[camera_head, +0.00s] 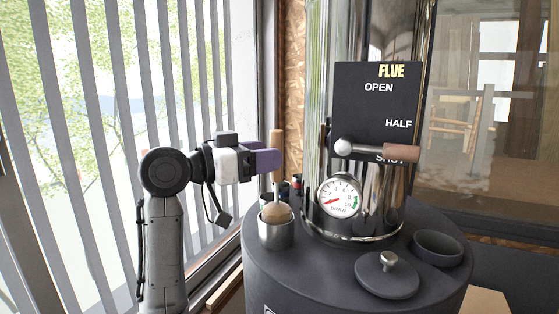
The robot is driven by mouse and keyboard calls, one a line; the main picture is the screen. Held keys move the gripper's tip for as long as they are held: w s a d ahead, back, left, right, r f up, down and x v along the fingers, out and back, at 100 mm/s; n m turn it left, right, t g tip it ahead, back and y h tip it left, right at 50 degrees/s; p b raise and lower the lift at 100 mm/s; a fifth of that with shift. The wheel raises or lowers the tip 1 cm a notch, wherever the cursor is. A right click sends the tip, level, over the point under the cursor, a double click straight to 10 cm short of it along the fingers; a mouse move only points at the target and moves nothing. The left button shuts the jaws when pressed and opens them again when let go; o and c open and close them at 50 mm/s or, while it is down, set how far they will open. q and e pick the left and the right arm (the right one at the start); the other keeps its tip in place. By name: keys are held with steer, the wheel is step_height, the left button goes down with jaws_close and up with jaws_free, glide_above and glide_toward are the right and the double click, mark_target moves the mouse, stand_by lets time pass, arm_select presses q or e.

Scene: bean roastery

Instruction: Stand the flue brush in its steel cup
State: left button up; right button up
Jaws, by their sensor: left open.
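The flue brush (276,212) stands upright with its round tan bristle head down in the steel cup (276,235) and its wooden handle pointing up. The cup sits on the left part of the dark round top (330,270). My left gripper (270,162), with purple fingers, is open at the height of the brush handle, just left of it. Whether a finger touches the handle cannot be told from this view. My right gripper is not in view.
A steel flue pipe with a damper lever (375,149), a dial gauge (339,196) and a black FLUE sign (377,100) rises behind. A dark knobbed lid (387,275) and a dark bowl (438,248) are on the right. Slatted blinds (100,120) are at left.

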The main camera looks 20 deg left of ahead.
arm_select(q)
steer(key=b+v, duration=0.2)
steer(key=v, duration=0.7)
steer(key=shift+b, duration=0.35)
steer(key=shift+s, duration=0.1)
